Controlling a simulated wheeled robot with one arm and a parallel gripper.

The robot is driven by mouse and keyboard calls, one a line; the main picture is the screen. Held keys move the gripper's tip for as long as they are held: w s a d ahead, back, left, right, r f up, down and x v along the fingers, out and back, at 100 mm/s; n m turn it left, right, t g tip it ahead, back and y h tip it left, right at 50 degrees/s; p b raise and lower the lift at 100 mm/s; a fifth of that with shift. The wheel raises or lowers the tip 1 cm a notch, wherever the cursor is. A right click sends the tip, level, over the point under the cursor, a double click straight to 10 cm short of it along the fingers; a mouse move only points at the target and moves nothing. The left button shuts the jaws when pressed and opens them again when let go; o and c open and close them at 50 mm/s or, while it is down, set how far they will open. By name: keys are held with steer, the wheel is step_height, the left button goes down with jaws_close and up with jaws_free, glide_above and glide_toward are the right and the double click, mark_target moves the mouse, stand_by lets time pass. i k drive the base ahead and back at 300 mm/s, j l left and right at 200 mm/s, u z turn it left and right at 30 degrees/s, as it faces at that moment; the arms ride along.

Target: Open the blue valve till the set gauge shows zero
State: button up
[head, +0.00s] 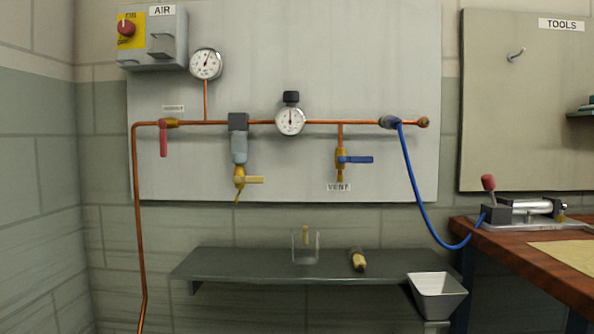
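The blue valve (357,159) is on a brass body hanging from the copper pipe, above the VENT label. Its blue handle points right, level and across the short vertical pipe. The set gauge, which I take to be the round white gauge (290,122) under a black knob (291,98), sits on the pipe to the left of the valve. Its needle appears to point about straight up; the numbers are too small to read. My gripper is not in view.
A second gauge (206,64), a red handle (163,139) and a yellow handle (249,180) are to the left. A blue hose (418,195) runs to the bench (538,257) at the right. A shelf (230,264) with a clear cup (305,250) juts out below.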

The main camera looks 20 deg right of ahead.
mark_target(340, 158)
steer(key=k+z, duration=0.15)
steer(key=z, duration=0.65)
